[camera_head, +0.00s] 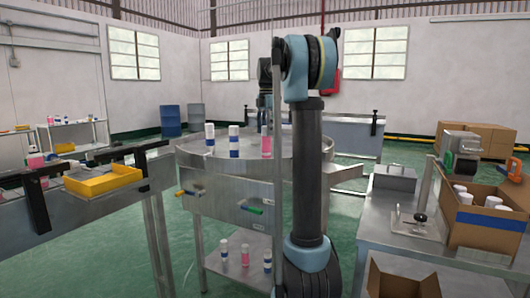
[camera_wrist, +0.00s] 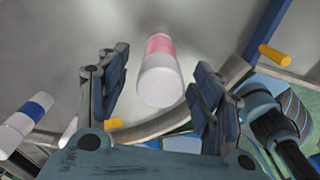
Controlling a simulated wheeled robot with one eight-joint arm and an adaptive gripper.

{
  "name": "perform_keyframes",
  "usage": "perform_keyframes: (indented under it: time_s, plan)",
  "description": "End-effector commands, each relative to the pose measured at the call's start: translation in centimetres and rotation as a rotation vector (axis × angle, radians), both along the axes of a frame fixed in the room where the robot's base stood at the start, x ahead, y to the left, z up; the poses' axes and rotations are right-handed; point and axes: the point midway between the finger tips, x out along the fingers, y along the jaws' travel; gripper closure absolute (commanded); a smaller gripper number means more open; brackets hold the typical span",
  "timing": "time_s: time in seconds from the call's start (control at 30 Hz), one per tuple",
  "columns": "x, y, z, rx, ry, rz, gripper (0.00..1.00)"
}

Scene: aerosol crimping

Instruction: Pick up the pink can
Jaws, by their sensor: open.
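The pink can (camera_head: 266,146) stands upright on the round metal table (camera_head: 196,153) in the head view, at the right of two white cans with blue bands. In the wrist view a can with a white end and a pink band (camera_wrist: 160,78) lies between the two fingers of my gripper (camera_wrist: 162,72). The fingers are apart, with visible gaps on both sides of the can. In the head view my arm and a metal post hide most of my gripper.
White cans with blue bands (camera_head: 210,137) (camera_head: 233,139) stand left of the pink can; one shows at the wrist view's left (camera_wrist: 27,122). More cans, one pink (camera_head: 245,256), stand on the lower shelf. A cardboard box (camera_head: 482,235) of cans is at right, a yellow tray (camera_head: 103,183) at left.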

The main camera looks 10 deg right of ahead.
Motion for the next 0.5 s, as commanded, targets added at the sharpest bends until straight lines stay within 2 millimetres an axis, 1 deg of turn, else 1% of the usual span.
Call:
perform_keyframes:
  time_s: [0.17, 0.4, 0.5]
  plan:
    - [0.1, 0.0, -1.2, 0.0, 0.0, 0.0, 0.4]
    - [0.2, 0.0, -4.4, 0.0, 0.0, 0.0, 0.4]
    - [0.2, 0.0, -5.1, 0.0, 0.0, 0.0, 0.4]
